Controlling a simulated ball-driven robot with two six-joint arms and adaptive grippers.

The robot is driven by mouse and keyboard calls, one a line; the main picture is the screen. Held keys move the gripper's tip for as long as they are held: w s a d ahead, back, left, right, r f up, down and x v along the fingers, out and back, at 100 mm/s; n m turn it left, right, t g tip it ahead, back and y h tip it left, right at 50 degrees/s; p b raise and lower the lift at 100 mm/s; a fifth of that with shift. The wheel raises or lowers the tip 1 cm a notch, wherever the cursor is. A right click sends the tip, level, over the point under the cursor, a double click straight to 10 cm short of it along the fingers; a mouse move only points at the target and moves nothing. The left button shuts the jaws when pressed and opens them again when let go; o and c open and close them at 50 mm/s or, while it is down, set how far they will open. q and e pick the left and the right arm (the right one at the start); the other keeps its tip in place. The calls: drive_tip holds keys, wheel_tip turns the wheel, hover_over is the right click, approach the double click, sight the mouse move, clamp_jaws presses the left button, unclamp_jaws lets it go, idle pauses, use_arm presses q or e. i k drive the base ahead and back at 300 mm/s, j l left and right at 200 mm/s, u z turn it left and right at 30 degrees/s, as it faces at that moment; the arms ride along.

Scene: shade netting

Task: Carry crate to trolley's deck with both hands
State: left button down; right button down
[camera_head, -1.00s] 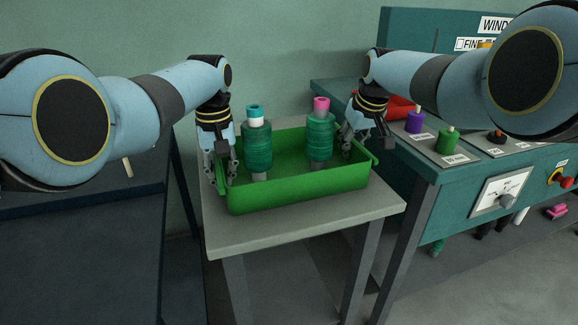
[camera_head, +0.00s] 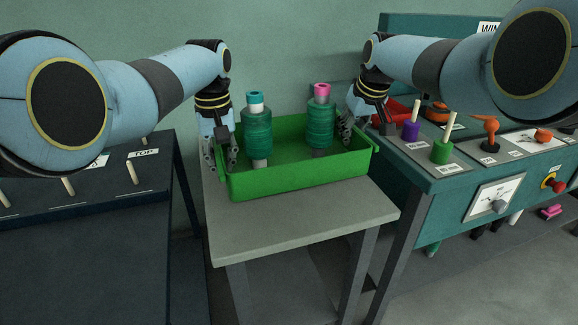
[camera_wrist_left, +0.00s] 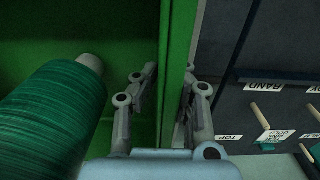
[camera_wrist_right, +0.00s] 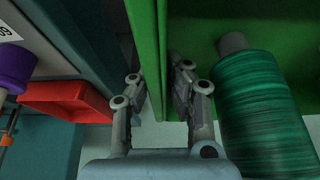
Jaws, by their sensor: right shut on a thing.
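The green crate (camera_head: 300,181) is over the grey tabletop (camera_head: 300,222) and looks slightly raised from it, roughly level. Two dark green thread spools stand in it: one with a teal top (camera_head: 257,135), one with a pink top (camera_head: 320,125). My left gripper (camera_head: 222,160) is shut on the crate's left wall, one finger each side; its wrist view shows this wall (camera_wrist_left: 178,45). My right gripper (camera_head: 347,130) is shut on the right wall, which its wrist view shows (camera_wrist_right: 146,45). I cannot make out a trolley for certain.
A dark bench with labelled pegs (camera_head: 130,172) stands close on the left. A teal winding bench (camera_head: 440,205) stands close on the right, with a purple spool (camera_head: 410,131), a green spool (camera_head: 442,152) and a red tray (camera_wrist_right: 65,100). The front of the grey top is clear.

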sight(31, 284)
drive_tip(key=k+j+u, duration=0.15)
drive_tip(key=j, duration=0.2)
drive_tip(key=k+j+u, duration=0.15)
drive_tip(key=j, duration=0.2)
drive_tip(key=k+j+u, duration=0.15)
drive_tip(key=j, duration=0.25)
drive_tip(key=k+j+u, duration=0.15)
drive_tip(key=j, duration=0.25)
